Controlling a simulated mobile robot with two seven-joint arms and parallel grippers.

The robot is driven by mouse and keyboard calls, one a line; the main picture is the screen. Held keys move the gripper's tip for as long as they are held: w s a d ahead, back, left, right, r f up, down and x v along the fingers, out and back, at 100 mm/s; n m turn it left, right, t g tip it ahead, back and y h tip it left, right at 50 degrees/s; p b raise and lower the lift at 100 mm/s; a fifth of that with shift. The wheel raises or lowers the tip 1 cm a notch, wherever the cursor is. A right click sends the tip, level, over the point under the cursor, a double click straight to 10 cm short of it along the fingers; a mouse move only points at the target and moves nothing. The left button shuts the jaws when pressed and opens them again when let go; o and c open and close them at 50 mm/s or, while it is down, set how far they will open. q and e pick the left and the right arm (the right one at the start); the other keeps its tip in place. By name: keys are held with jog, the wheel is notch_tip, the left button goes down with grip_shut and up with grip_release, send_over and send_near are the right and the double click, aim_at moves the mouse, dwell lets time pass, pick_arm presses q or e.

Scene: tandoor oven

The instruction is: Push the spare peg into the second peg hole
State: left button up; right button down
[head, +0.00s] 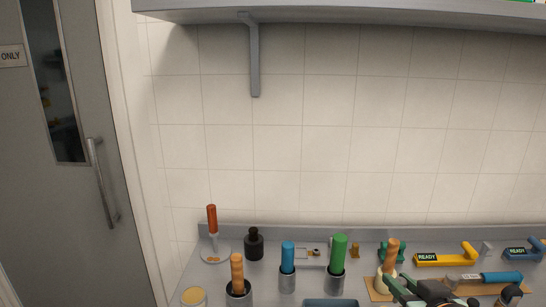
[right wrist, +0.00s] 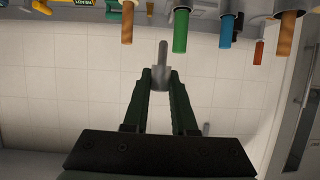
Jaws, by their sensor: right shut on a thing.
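My right gripper (right wrist: 161,92) has dark green fingers, which are shut on a grey metal peg (right wrist: 163,52) in the right wrist view. The peg has a thin shaft and a wider part between the fingertips. The shaft points away from the gripper, toward the row of handled tools. In the head view my right gripper (head: 430,291) is at the bottom right edge, partly cut off, and the peg cannot be made out there. I cannot pick out the second peg hole in either view. My left gripper is not in view.
A wooden-handled tool (head: 391,255) stands near my right gripper. A shelf (head: 340,17) overhangs the tiled wall.

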jog(key=shift+w+a+r, duration=0.15)
jog(key=shift+a+r, duration=0.5)
jog(key=shift+r, duration=0.3)
jog(key=shift+w+a+r, duration=0.15)
jog(key=shift+a+r, duration=0.5)
jog(key=shift+r, duration=0.3)
